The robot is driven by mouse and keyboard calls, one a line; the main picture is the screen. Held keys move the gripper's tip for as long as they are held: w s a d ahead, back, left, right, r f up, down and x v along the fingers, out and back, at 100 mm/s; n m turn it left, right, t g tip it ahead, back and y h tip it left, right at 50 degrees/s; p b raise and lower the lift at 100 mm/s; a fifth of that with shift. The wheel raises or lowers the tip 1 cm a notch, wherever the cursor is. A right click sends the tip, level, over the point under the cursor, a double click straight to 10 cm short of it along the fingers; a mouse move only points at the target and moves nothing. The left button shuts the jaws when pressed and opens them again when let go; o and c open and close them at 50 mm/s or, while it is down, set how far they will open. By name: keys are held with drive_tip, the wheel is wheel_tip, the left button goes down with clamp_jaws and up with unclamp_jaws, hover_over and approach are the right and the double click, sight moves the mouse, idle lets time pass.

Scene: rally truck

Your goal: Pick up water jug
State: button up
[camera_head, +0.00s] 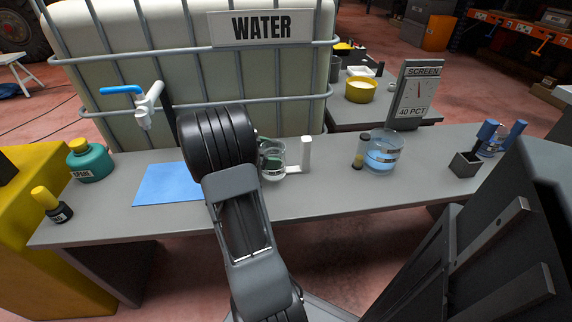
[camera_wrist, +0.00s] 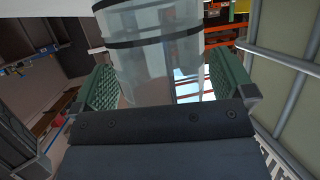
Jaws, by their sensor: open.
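The water jug (camera_head: 272,168) is a clear vessel with a pale upright handle (camera_head: 305,154), standing on the grey bench just right of my wrist. My arm hides its left part. In the wrist view the clear jug (camera_wrist: 160,60), with dark bands, is between the green finger pads of my gripper (camera_wrist: 165,88). The jaws are apart, one pad on each side of the jug. I cannot tell whether either pad touches it. In the head view the fingers are mostly hidden behind my black wrist.
A beaker of blue liquid (camera_head: 383,156) and a small vial (camera_head: 359,152) stand to the right on the grey bench (camera_head: 330,196). The white water tank with a blue-handled tap (camera_head: 122,90) stands behind. A blue mat (camera_head: 165,184) and a teal bottle (camera_head: 90,163) are left.

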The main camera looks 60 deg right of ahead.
drive_tip(key=c, duration=1.2)
drive_tip(key=shift+c, duration=0.2)
drive_tip(key=shift+r, duration=0.15)
